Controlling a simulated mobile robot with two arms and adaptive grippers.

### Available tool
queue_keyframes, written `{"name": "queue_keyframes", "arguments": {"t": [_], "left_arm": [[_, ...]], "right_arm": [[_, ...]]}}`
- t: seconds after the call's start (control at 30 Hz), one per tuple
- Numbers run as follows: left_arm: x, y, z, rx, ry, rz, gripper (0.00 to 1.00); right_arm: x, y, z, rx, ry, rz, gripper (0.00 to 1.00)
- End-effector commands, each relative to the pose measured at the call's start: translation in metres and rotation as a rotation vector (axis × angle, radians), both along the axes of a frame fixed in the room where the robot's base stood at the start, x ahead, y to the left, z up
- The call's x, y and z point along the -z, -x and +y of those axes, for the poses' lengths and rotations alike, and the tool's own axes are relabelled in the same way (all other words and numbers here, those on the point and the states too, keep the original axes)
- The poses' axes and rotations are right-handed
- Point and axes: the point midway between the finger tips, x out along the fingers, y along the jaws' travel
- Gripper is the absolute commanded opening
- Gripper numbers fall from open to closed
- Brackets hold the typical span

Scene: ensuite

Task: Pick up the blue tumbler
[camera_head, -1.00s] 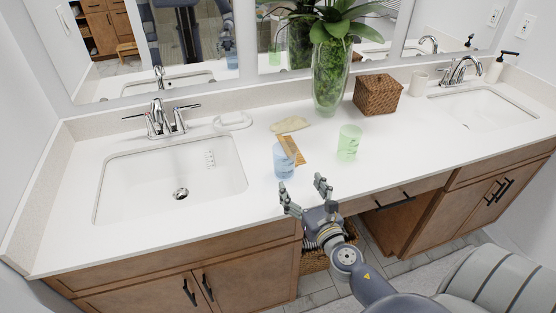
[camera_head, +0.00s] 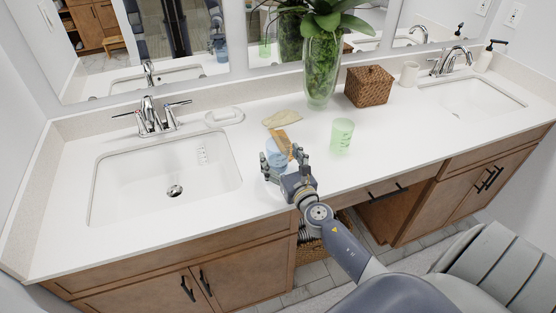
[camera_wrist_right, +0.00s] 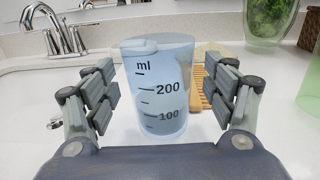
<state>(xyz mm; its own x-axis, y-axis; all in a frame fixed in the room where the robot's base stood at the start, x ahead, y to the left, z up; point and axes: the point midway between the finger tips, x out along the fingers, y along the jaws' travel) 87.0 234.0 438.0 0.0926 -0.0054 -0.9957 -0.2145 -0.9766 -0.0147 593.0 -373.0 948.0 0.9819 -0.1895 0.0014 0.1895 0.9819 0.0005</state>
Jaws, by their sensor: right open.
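The blue tumbler (camera_head: 278,148) stands upright on the white counter, to the right of the left sink. It is translucent and, in the right wrist view (camera_wrist_right: 160,90), carries "ml", 200 and 100 marks. My right gripper (camera_head: 283,160) is at the tumbler, its fingers open on either side of it. In the right wrist view the open fingers (camera_wrist_right: 160,100) flank the tumbler with gaps showing on both sides. The gripper partly hides the tumbler in the head view. My left gripper is not in view.
A wooden comb or brush (camera_head: 281,140) is just behind the tumbler, with a beige cloth-like item (camera_head: 283,118) beyond. A green tumbler (camera_head: 342,136) stands to the right. A plant vase (camera_head: 322,75), wicker box (camera_head: 369,87), soap dish (camera_head: 224,116) and two sinks (camera_head: 165,178) are around.

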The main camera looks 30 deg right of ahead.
Motion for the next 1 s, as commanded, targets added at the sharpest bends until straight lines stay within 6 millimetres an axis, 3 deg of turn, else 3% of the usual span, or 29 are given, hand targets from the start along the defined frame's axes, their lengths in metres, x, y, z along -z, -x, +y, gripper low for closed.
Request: {"name": "queue_keyframes", "arguments": {"t": [0.17,0.43,0.47,0.6,0.7,1.0], "left_arm": [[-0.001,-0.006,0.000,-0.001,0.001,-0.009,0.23],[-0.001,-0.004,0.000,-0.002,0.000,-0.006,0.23],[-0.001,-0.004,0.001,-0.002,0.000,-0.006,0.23],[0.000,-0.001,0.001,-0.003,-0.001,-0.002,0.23],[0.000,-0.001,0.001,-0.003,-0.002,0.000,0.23],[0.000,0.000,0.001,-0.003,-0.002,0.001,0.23]], "right_arm": [[0.000,-0.017,-0.003,-0.001,0.000,-0.001,0.77],[0.000,-0.019,-0.003,-0.001,0.000,0.000,0.77],[0.000,-0.019,-0.003,-0.001,0.000,0.000,0.75],[0.000,-0.019,-0.003,-0.001,0.000,0.000,0.43],[0.000,-0.019,-0.003,-0.001,0.000,0.000,0.25],[0.000,-0.019,-0.003,-0.001,0.000,-0.001,0.25]]}}
